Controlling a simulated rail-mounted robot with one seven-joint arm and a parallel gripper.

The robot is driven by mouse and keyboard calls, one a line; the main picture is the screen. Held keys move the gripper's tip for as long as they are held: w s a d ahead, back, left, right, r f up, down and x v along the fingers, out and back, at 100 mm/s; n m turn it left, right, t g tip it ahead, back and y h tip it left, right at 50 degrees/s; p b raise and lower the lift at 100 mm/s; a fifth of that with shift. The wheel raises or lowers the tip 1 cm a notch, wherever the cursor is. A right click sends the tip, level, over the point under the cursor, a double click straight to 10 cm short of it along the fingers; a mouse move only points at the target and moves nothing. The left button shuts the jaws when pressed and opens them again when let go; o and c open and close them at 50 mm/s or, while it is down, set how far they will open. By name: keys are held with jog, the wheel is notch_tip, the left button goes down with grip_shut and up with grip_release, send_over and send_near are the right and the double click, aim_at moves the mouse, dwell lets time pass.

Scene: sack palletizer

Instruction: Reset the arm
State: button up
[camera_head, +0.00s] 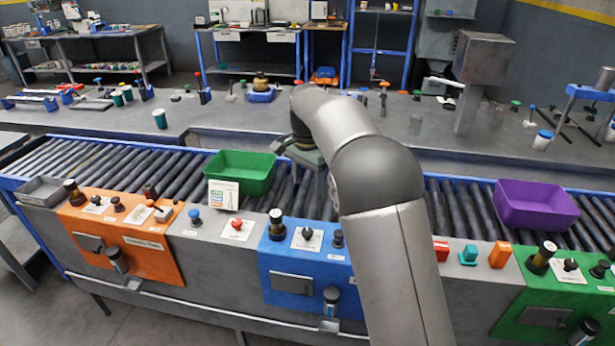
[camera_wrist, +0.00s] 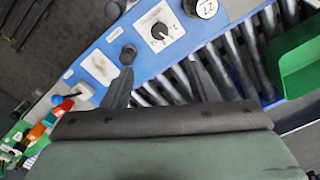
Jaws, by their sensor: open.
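My arm rises from the lower middle of the head view and bends left over the roller conveyor (camera_head: 105,160). My gripper (camera_head: 305,155) hangs above the rollers, just right of the green bin (camera_head: 243,178), partly hidden by my arm. In the wrist view my gripper (camera_wrist: 158,72) shows two dark fingers spread apart with nothing between them. Beyond the fingers are the blue control panel (camera_wrist: 135,50) and the rollers. The green bin also shows at the right edge of the wrist view (camera_wrist: 300,65).
A purple bin (camera_head: 535,207) sits on the conveyor at right. Orange (camera_head: 130,240), blue (camera_head: 300,265) and green (camera_head: 560,285) panels with knobs line the front. A grey bench (camera_head: 415,120) with small items and a grey post-mounted box (camera_head: 482,60) stands behind.

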jog(key=shift+r, duration=0.6)
